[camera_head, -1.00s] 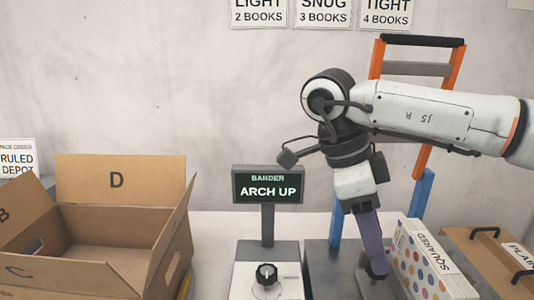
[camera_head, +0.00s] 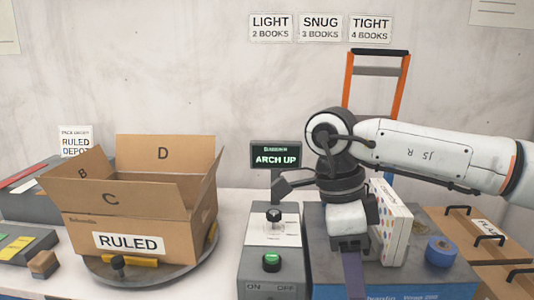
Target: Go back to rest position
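My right arm reaches in from the right, and its gripper (camera_head: 352,272) points down in front of the grey-blue bench. A narrow purple part runs down from the gripper's mount and out of the bottom edge of the picture. The fingertips are not visible, so I cannot tell whether the gripper is open or shut or holds anything. My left gripper is not in view.
An open cardboard box (camera_head: 145,205) marked RULED stands on a round turntable (camera_head: 150,277) at left. A bander control box (camera_head: 270,265) with a sign (camera_head: 275,155) reading ARCH UP, a dotted white box (camera_head: 391,225) and blue tape (camera_head: 440,252) flank my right arm.

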